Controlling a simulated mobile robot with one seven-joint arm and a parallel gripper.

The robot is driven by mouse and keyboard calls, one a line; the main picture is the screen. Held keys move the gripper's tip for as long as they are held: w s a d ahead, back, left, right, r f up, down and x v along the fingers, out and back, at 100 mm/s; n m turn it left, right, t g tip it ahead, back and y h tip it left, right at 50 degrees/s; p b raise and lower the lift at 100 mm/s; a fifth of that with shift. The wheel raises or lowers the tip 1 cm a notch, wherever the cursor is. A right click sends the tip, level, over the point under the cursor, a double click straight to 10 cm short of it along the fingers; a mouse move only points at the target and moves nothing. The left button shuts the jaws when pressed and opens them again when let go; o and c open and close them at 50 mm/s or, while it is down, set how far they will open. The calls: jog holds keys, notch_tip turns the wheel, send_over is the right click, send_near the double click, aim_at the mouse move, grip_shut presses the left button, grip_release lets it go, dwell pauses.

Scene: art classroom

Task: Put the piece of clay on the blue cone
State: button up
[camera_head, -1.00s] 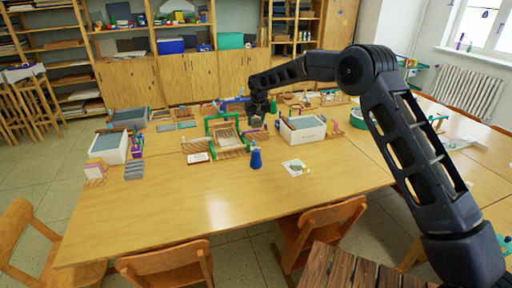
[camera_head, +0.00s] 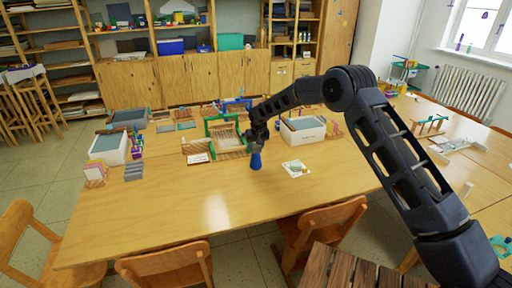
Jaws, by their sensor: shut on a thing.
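The blue cone (camera_head: 256,161) stands upright on the long wooden table, left of a white card. My gripper (camera_head: 257,146) points down at the cone's top and covers its tip. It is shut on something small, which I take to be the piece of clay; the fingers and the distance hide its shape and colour. I cannot tell whether the held piece touches the cone.
The white card (camera_head: 296,169) with a small greenish thing lies right of the cone. A green frame (camera_head: 209,128) on a wooden board and a white box (camera_head: 303,132) stand behind. The table's front is clear; two chairs stand at its near edge.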

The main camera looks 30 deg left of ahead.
jog(key=shift+f, duration=0.15)
jog(key=o, duration=1.1)
jog(key=v, duration=1.2)
jog(key=shift+d, duration=0.1)
